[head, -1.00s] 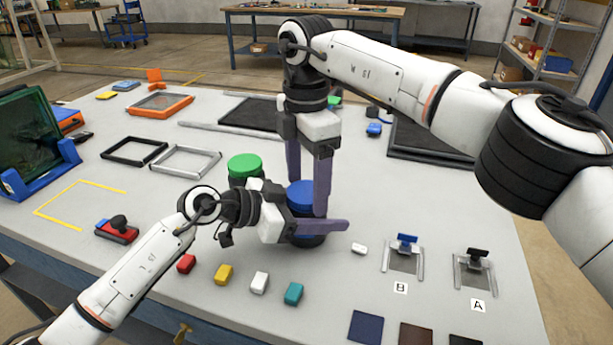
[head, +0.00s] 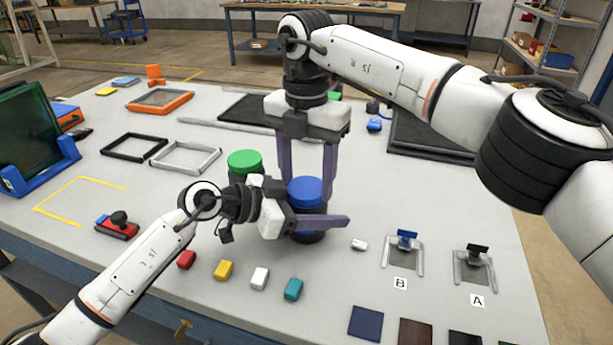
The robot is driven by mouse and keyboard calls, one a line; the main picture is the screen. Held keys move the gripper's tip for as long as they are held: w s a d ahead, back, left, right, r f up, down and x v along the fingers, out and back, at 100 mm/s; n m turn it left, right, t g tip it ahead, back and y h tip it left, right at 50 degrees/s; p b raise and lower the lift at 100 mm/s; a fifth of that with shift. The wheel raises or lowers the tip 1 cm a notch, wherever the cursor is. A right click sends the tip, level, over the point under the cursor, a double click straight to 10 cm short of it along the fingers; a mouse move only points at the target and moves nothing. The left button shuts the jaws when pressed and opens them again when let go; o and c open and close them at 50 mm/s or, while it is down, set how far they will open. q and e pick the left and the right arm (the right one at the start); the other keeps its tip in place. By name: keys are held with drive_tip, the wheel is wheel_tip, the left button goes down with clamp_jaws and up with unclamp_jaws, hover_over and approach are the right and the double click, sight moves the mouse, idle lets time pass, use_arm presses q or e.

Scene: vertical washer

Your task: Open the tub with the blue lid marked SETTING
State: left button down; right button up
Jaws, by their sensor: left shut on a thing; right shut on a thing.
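The tub with the blue lid (head: 306,190) stands upright on the table in the head view, its dark body (head: 308,237) partly hidden by my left gripper. No SETTING marking is readable from here. My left gripper (head: 322,220) comes in from the left and is shut on the tub's body, one finger across its near side. My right gripper (head: 307,180) points down from above and is shut on the blue lid, with a finger at either side. The lid sits over the tub. I cannot tell whether it is loose.
A tub with a green lid (head: 245,163) stands close behind my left gripper. Small coloured blocks, such as the yellow one (head: 223,270), lie along the front. Clamps B (head: 405,250) and A (head: 474,265) are at the right. Frames (head: 186,157) lie at the left.

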drive_tip(key=shift+s, duration=0.1)
drive_tip(key=o, duration=1.1)
drive_tip(key=shift+o, duration=0.2)
drive_tip(key=shift+r, duration=2.3)
drive_tip(key=shift+c, duration=0.2)
drive_tip(key=shift+a+r+m, duration=0.1)
drive_tip(key=shift+r+m, duration=1)
drive_tip(key=shift+r, duration=0.45)
drive_tip(key=shift+f, duration=3.85)
